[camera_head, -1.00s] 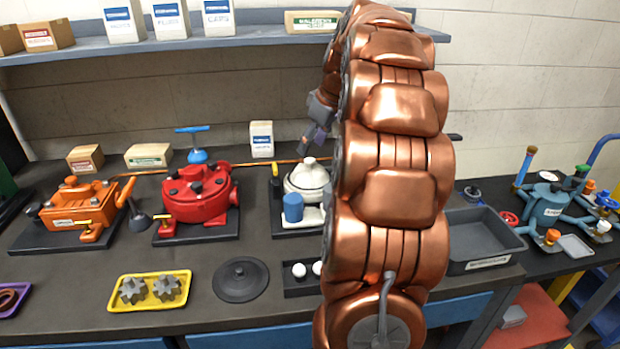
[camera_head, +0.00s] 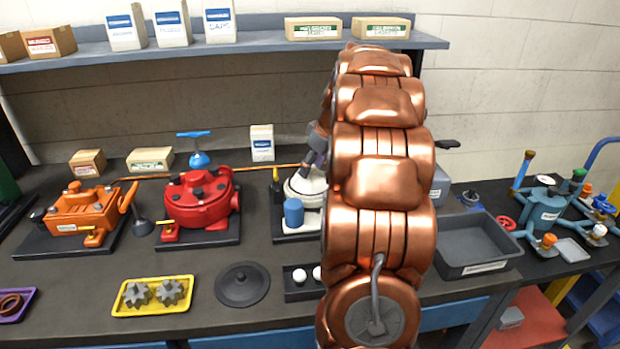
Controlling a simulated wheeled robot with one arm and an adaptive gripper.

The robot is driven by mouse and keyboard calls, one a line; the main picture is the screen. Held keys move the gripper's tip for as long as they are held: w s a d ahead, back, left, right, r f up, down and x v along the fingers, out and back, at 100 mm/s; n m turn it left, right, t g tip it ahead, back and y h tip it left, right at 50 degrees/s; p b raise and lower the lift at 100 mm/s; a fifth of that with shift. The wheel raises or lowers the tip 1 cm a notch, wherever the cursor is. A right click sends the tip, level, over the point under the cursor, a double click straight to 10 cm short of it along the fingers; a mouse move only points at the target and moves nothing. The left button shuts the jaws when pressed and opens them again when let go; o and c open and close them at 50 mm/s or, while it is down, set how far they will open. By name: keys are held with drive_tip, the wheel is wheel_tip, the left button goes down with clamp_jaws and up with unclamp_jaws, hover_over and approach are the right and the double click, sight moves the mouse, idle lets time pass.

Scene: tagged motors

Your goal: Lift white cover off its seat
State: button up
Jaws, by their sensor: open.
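The white cover (camera_head: 309,182) sits on its motor at the middle of the bench, partly hidden by my gripper and copper arm. A blue cylinder (camera_head: 293,212) stands in front of it on the same dark base. My gripper (camera_head: 311,168) is at the top of the white cover, pointing down. Its fingertips are small and partly covered by the arm; I cannot tell whether they touch the knob. It is open.
A red motor (camera_head: 200,200) stands left of the white one, with an orange motor (camera_head: 82,212) further left. A round dark lid (camera_head: 242,284) and a yellow tray (camera_head: 122,300) with gears lie in front. A grey bin (camera_head: 480,250) is at the right.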

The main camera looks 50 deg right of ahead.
drive_tip(key=shift+f, duration=0.2)
clamp_jaws()
idle(0.3)
idle(0.3)
